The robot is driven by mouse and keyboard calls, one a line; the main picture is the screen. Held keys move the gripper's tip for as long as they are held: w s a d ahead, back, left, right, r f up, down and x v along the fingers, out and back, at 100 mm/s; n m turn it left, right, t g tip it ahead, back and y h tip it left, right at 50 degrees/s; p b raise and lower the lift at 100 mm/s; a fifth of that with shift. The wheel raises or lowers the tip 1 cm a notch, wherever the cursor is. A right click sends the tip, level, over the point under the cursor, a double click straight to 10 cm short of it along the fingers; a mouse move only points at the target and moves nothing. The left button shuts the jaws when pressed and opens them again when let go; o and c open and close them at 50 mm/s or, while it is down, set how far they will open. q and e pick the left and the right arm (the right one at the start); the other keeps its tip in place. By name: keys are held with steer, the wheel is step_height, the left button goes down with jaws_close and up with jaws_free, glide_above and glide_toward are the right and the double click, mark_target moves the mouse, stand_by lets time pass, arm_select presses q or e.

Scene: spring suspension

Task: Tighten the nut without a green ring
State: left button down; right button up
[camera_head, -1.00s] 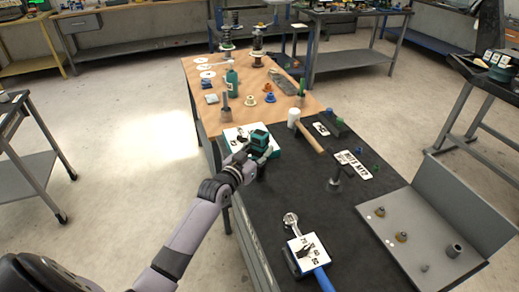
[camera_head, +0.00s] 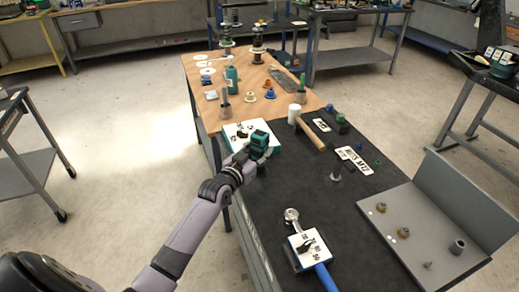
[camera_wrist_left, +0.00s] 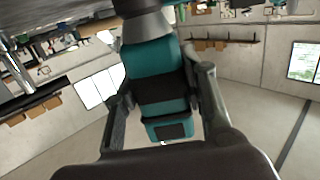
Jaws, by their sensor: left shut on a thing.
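My left gripper (camera_head: 246,163) is shut on a teal and black power tool (camera_head: 260,140), held above the near left edge of the dark mat. In the left wrist view the tool (camera_wrist_left: 158,62) sits between the two dark fingers, its black-ended base toward me. On the grey tray (camera_head: 395,252) at the right, two brass-coloured nuts (camera_head: 381,208) (camera_head: 403,232) stand apart from the gripper. A grey cylinder (camera_head: 457,247) and a small piece (camera_head: 428,266) share the tray. I cannot tell from these frames which nut has a green ring. My right gripper is not in view.
A white, teal-edged tray (camera_head: 236,131) lies just behind the tool. Spring struts (camera_head: 226,45) stand at the far end. The middle of the mat is mostly clear.

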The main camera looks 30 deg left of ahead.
arm_select(q)
steer(key=shift+f, duration=0.2)
steer(key=c, duration=1.2)
jaws_free()
steer(key=shift+c, duration=0.2)
steer(key=o, duration=0.3)
steer(key=shift+f, duration=0.1)
steer(key=shift+s+f, duration=0.1)
steer(key=s, duration=0.4)
steer(key=s+r, duration=0.1)
steer(key=s, duration=0.7)
steer(key=shift+a+r, duration=0.15)
steer(key=shift+a, duration=0.1)
